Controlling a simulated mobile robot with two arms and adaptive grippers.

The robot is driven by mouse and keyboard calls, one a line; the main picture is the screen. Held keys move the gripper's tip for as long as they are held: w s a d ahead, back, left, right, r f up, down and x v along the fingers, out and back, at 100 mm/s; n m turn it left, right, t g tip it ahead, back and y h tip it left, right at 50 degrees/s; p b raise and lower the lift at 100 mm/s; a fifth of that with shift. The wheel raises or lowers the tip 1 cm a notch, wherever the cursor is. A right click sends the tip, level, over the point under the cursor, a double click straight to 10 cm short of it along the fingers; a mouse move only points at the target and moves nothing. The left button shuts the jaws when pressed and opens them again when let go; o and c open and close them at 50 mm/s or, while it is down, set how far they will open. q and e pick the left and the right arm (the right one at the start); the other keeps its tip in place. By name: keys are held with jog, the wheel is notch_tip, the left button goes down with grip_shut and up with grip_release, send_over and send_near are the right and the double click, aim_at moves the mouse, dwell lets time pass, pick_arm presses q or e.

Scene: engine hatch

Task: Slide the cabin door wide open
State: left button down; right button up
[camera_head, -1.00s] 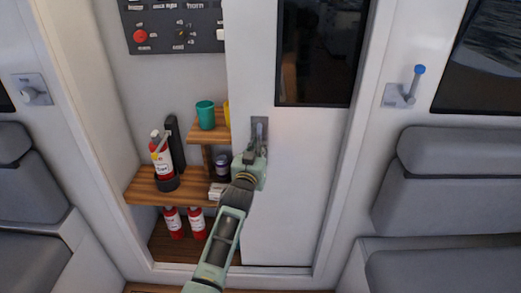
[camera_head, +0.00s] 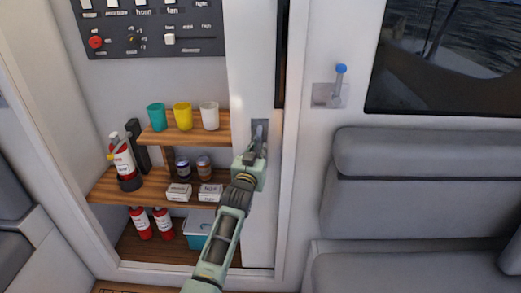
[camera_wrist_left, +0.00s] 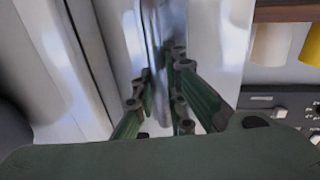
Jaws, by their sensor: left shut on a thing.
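The cabin door (camera_head: 251,60) is a white sliding panel. Only a strip of it shows, with most of it and nearly all of its dark window hidden behind the wall on the right. The upright metal handle (camera_head: 259,129) sits on a dark plate on the door. My left gripper (camera_head: 256,148) is shut on the handle. In the left wrist view the fingers (camera_wrist_left: 160,80) stand on both sides of the shiny handle bar (camera_wrist_left: 156,40). My right gripper is not in view.
The opening shows wooden shelves (camera_head: 220,128) with cups, jars, small boxes and a red extinguisher (camera_head: 121,158). A switch panel (camera_head: 150,25) is above. A blue-knobbed lever (camera_head: 338,82) is on the wall to the right, above grey seats (camera_head: 410,165).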

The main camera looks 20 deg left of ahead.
pick_arm(q)
jog(key=shift+f, duration=0.15)
jog(key=c, duration=1.8)
grip_release()
jog(key=shift+o, duration=0.2)
jog(key=s+d, duration=0.1)
jog(key=s, duration=1.1)
